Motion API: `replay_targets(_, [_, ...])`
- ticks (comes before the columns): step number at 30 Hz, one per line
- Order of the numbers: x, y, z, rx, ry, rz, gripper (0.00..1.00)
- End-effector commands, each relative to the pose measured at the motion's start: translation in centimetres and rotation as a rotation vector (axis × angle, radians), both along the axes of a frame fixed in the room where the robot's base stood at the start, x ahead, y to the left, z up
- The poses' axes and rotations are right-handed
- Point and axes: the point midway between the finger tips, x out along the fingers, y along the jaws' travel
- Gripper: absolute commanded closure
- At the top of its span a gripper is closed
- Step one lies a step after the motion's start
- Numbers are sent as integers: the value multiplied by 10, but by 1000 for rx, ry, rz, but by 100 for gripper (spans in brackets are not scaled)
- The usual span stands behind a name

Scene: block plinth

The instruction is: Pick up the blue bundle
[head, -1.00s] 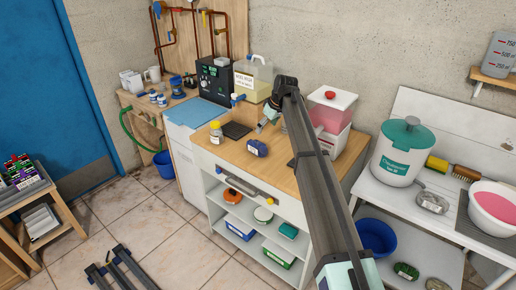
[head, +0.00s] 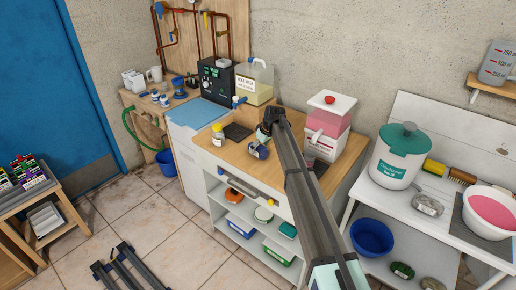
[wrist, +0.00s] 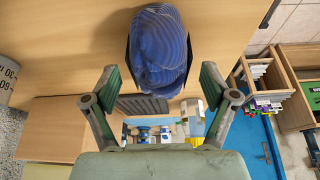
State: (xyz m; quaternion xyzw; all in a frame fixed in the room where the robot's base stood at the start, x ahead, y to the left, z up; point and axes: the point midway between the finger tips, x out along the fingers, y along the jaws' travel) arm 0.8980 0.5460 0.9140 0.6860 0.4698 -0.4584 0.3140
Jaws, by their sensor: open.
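The blue bundle (head: 259,153) lies on the wooden top of the white bench, near its front edge. In the wrist view the blue bundle (wrist: 158,48) is a rounded, striped dark-blue lump at top centre. My gripper (head: 262,138) is at the bundle in the head view and partly covers it. In the wrist view my gripper (wrist: 160,83) is open, with one finger to each side and the bundle between and beyond them. Dark edges show at both sides of the bundle; I cannot tell whether the fingers touch it.
A yellow-capped bottle (head: 217,134) and a dark mat (head: 238,131) are left of the bundle. A pink-filled container (head: 330,115) stands behind at right, and a large jug (head: 254,80) at the back. The bench front edge is close to the bundle.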

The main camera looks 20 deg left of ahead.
Motion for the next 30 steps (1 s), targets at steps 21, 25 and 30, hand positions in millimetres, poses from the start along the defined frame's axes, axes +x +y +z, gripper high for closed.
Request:
replay_targets(21, [2,7,-17,0,0,0,84])
replay_targets(25, [3,7,-17,0,0,0,84])
replay_targets(30, [3,7,-16,0,0,0,84])
